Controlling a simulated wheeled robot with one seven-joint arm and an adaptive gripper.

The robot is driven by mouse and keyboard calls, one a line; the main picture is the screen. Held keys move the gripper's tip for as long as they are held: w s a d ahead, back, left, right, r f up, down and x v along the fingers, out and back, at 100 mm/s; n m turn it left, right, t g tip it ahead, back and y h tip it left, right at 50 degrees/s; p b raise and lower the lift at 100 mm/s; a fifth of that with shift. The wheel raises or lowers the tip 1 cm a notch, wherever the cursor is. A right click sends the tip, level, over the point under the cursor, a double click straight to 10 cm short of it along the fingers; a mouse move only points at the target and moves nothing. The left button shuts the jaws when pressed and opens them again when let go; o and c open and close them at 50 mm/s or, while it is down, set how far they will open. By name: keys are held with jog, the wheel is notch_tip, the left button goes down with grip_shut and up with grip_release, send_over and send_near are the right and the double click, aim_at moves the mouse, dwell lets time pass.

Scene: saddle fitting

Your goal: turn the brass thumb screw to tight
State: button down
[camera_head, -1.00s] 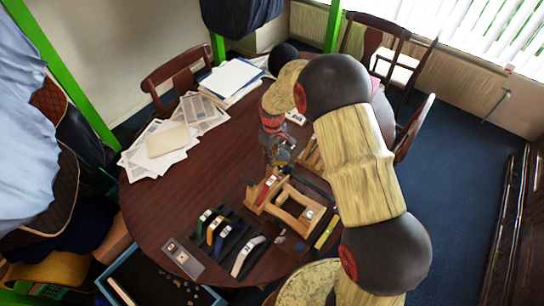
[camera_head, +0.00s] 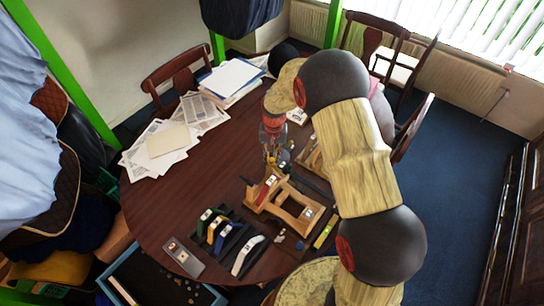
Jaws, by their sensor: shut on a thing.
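My gripper (camera_head: 278,161) points down over the table at the far left end of a pale wooden fixture (camera_head: 302,225). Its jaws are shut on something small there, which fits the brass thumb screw. The screw itself is too small and too covered by the fingers to make out, so its turn cannot be read. A red piece with a white label (camera_head: 268,185) sits on the fixture's left end, just below the gripper.
Several coloured saddle-like pieces (camera_head: 222,235) lie on a dark mat left of the fixture. A grey plate (camera_head: 184,257) is at the table's front edge. Papers (camera_head: 168,142) cover the back left. The dark table (camera_head: 165,215) is bare at left of centre.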

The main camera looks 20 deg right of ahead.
aim_at(273, 160)
jog(key=m, duration=0.6)
jog(key=shift+m+p, duration=0.3)
jog(key=shift+p, duration=0.1)
jog(key=shift+w, duration=0.1)
dwell(0.3)
jog(key=c, duration=1.8)
grip_release()
jog(key=shift+o, duration=0.7)
jog(key=shift+r, duration=0.15)
notch_tip(273, 160, up, 12)
jog(key=shift+d, duration=0.25)
jog(key=shift+f, duration=0.2)
